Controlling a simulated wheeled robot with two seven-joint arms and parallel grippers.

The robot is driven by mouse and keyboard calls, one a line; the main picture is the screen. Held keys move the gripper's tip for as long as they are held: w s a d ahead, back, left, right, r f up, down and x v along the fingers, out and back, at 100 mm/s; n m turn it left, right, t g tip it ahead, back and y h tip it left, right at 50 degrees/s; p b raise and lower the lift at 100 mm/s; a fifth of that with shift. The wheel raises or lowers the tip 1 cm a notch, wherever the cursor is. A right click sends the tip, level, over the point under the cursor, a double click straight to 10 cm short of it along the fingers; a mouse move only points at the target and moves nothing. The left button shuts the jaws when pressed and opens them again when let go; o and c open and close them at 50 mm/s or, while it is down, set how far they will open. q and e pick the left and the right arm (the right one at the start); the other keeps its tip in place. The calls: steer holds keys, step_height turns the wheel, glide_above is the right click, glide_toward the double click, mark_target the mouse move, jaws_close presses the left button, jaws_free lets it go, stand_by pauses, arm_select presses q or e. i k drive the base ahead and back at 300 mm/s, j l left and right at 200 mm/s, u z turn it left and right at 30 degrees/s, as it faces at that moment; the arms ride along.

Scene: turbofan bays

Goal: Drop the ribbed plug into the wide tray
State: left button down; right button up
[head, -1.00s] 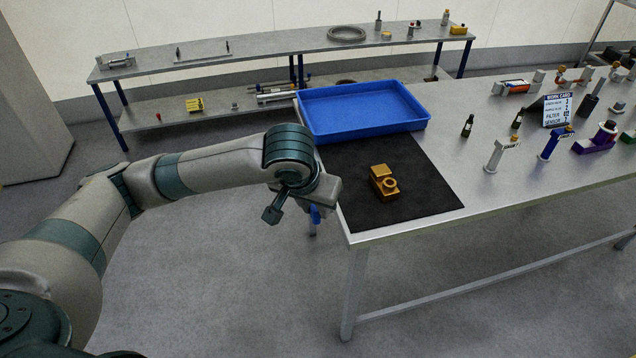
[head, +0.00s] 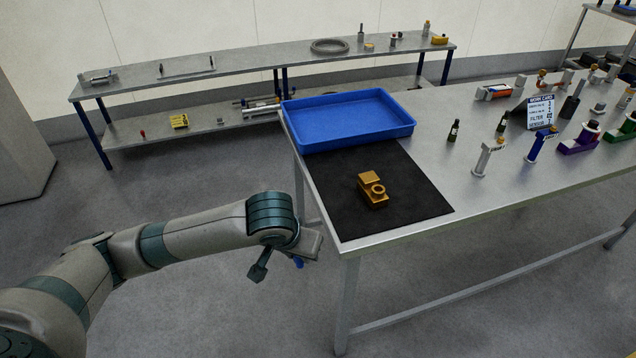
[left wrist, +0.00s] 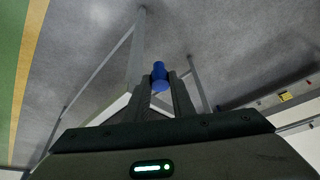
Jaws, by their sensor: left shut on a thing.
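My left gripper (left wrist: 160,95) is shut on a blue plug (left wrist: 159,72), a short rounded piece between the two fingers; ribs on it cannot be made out. In the head view the gripper hangs off the left edge of the near table, lower than its top, and a bit of the blue plug (head: 298,263) shows below the wrist. The wide tray (head: 362,143) is blue, shallow and looks empty. It sits at the table's far left corner, behind and above the gripper in the picture. My right gripper is not in view.
A black mat (head: 418,203) lies in front of the tray with a gold fitting (head: 372,188) on it. Bottles, valves and a work card (head: 540,112) stand to the right. A long shelf bench (head: 250,66) runs behind. Bare floor lies left of the table.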

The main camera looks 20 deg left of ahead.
mark_target(341, 122)
steer(key=i+j, duration=0.2)
steer(key=j, duration=0.3)
steer(key=i+j, duration=0.2)
steer(key=j, duration=0.3)
steer(key=i+j, duration=0.2)
steer(key=j, duration=0.3)
steer(key=i+j, duration=0.2)
steer(key=j, duration=0.3)
steer(key=i+j, duration=0.25)
steer(key=j, duration=0.25)
steer(key=i+j, duration=0.2)
steer(key=j, duration=0.3)
steer(key=i+j, duration=0.2)
steer(key=j, duration=0.3)
steer(key=i+j, duration=0.2)
steer(key=j, duration=0.3)
steer(key=z, duration=1.75)
